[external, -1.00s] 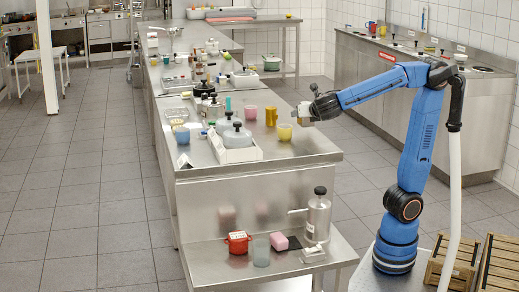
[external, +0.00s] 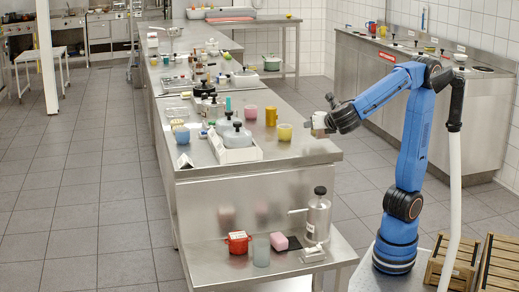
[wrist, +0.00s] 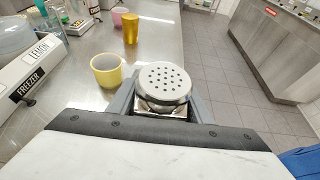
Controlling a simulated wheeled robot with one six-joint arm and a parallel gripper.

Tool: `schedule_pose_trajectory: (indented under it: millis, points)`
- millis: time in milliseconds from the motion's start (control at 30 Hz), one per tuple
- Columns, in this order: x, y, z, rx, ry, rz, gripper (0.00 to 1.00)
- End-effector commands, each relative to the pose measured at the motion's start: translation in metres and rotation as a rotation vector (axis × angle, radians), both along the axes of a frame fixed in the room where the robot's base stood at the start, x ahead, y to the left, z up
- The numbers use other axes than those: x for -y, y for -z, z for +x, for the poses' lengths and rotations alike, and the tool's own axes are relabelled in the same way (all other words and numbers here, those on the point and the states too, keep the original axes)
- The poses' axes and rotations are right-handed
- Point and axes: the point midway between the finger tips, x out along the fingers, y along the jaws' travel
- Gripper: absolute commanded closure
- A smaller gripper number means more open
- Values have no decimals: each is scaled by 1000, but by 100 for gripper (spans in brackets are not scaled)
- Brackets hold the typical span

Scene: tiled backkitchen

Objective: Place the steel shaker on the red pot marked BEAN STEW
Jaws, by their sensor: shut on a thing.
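My gripper (external: 318,123) is shut on the steel shaker (wrist: 164,82), holding it just off the right edge of the steel counter. In the wrist view the shaker's round perforated top faces the camera between the two fingers; its lower body is mostly hidden. A small red pot (external: 238,242) stands on the low steel shelf at the counter's near end, well below and left of my gripper. Any writing on the pot is too small to read. The wrist view does not show the pot.
A yellow cup (wrist: 106,70) and a gold cup (wrist: 131,28) stand on the counter left of the shaker. Wooden crates (external: 456,262) stand at right.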

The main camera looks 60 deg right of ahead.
Motion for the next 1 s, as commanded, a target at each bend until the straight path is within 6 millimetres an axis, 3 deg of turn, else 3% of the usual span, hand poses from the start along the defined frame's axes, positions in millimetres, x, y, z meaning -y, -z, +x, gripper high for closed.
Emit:
schedule_pose_trajectory:
  millis: [233, 467, 767, 1000]
  points:
    - [-1, -9, -1, 2, 1, 4, 81]
    - [0, -55, -1, 4, 0, 5, 81]
    - [-66, -62, 25, -5, -55, 5, 81]
    - [-139, -70, 52, -8, -121, 8, 81]
